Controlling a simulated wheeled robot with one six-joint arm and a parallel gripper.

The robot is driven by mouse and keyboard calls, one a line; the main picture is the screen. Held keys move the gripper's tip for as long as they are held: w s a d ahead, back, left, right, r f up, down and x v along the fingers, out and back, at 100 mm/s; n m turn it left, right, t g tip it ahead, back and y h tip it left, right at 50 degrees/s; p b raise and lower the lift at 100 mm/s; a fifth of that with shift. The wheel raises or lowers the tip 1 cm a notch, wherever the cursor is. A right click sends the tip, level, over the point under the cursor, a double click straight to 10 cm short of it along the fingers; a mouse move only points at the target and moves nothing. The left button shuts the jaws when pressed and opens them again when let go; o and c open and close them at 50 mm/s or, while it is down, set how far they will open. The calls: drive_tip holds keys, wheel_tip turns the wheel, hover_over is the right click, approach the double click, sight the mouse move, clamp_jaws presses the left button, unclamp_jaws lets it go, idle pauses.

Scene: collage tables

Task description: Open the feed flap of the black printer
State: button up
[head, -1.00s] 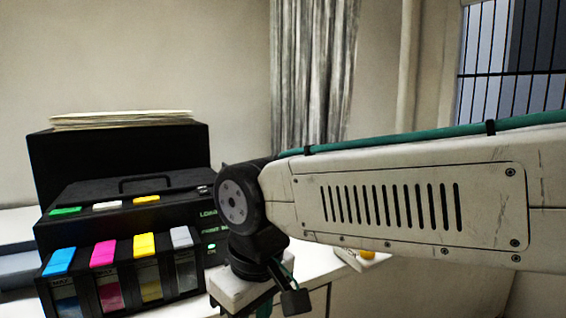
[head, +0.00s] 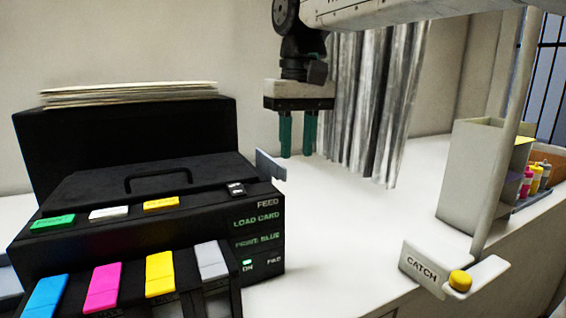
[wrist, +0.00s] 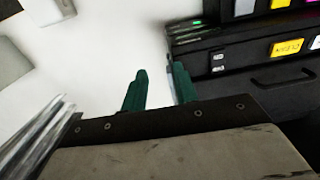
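The black printer (head: 262,262) stands at the left in the head view. Its top carries a black lid with a raised handle (head: 158,174), which looks closed. The word FEED is on the upper right of its front, above LOAD CARD and PRINT BLUE. The handle also shows in the wrist view (wrist: 283,80) at the right. My gripper (head: 297,135) hangs fingers-down, right of and above the printer. Its two green fingers are apart with nothing between them. In the wrist view the fingers (wrist: 160,88) are beside the printer's edge, over white surface.
Coloured ink tanks (head: 103,288) line the printer's front, and paper (head: 130,93) is stacked on its back. A grey plate (head: 270,165) sticks up at its right side. A CATCH bracket with a yellow knob (head: 460,280) and a post stand right. The white table between is clear.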

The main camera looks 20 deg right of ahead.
sight(283, 167)
drive_tip(key=w, duration=0.1)
drive_tip(key=w+r, duration=0.2)
drive_tip(key=w, duration=0.1)
drive_tip(key=shift+a+r, duration=0.1)
drive_tip(key=shift+a, duration=0.25)
wheel_tip(283, 167, down, 7)
drive_tip(key=shift+s+a+f, duration=0.1)
drive_tip(key=shift+a+f, duration=0.05)
clamp_jaws()
